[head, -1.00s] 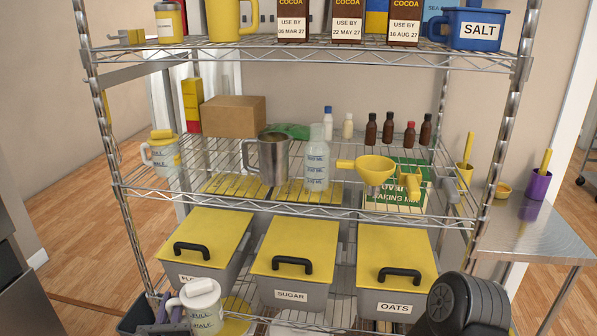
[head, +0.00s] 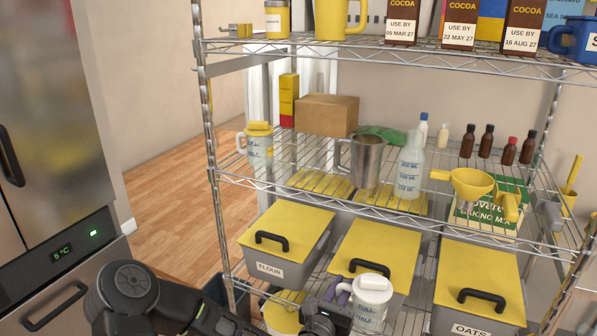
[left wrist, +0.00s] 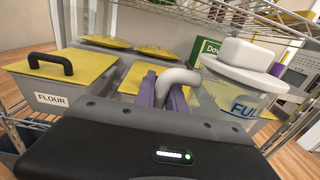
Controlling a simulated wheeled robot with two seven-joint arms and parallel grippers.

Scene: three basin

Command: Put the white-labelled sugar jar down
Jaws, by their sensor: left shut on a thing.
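A translucent jar with a white lid, white handle and blue lettering (head: 372,303) is at the bottom centre of the head view, in front of the grey sugar bin (head: 418,268). It looks upright. My left gripper (head: 343,293) has purple fingers shut on its handle. My right gripper is out of view.
The flour bin (head: 285,243) and oats bin (head: 480,285) stand on the lower wire shelf. A similar yellow-lidded jug (head: 259,150), a steel jug (head: 362,163) and a bottle (head: 409,168) stand on the middle shelf. A fridge (head: 50,150) is at left.

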